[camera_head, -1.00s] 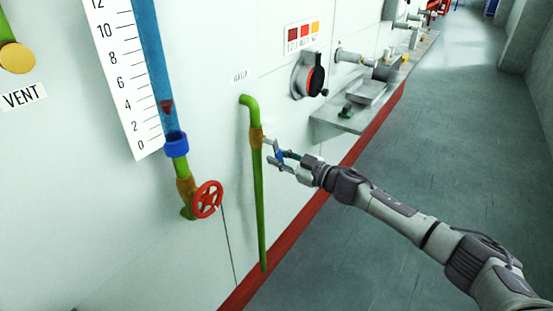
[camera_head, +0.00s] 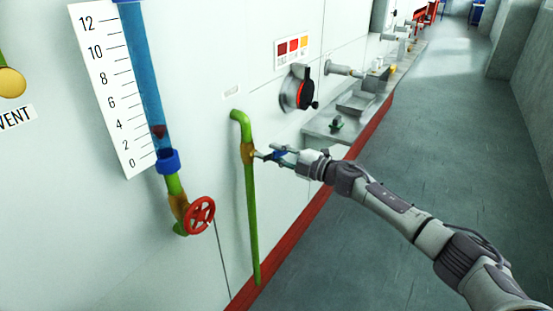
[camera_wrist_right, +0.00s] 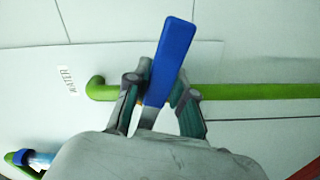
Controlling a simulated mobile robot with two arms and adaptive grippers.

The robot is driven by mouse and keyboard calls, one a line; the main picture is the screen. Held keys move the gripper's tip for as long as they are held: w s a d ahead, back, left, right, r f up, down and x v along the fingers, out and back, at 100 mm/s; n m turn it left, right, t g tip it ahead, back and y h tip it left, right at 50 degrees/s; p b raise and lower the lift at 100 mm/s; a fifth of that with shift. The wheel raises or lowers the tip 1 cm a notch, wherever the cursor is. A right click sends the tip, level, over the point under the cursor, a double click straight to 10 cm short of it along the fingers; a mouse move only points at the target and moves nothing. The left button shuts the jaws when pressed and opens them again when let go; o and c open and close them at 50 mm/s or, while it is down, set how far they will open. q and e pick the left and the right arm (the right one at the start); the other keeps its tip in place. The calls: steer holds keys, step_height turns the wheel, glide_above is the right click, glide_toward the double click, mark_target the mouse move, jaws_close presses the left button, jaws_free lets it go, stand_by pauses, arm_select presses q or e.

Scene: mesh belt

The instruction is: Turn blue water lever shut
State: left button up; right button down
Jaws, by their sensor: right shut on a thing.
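The blue water lever (camera_head: 280,156) sticks out to the right from a brass valve (camera_head: 247,152) on a thin green pipe (camera_head: 252,215) by the white wall. My right gripper (camera_head: 274,154) is at the lever and shut on it. In the right wrist view the long flat blue handle (camera_wrist_right: 172,60) passes between the two fingers of my right gripper (camera_wrist_right: 158,92). There the handle lies across the green pipe (camera_wrist_right: 250,91), slightly tilted. The fingers partly hide the lever in the head view, and they cover the valve in the wrist view. My left gripper is out of view.
A red handwheel (camera_head: 200,215) sits left of the pipe, below a blue-filled gauge tube (camera_head: 141,70). A black and red dial (camera_head: 298,90) and a grey ledge (camera_head: 322,128) are to the right. The floor (camera_head: 430,140) at right is clear.

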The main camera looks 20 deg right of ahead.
steer(key=shift+r+n, duration=0.4)
steer(key=shift+n, duration=0.45)
steer(key=shift+r+n, duration=0.4)
steer(key=shift+n, duration=0.45)
steer(key=c, duration=1)
jaws_free()
steer(key=shift+o, duration=0.2)
steer(key=shift+d, duration=0.1)
steer(key=v, duration=1.2)
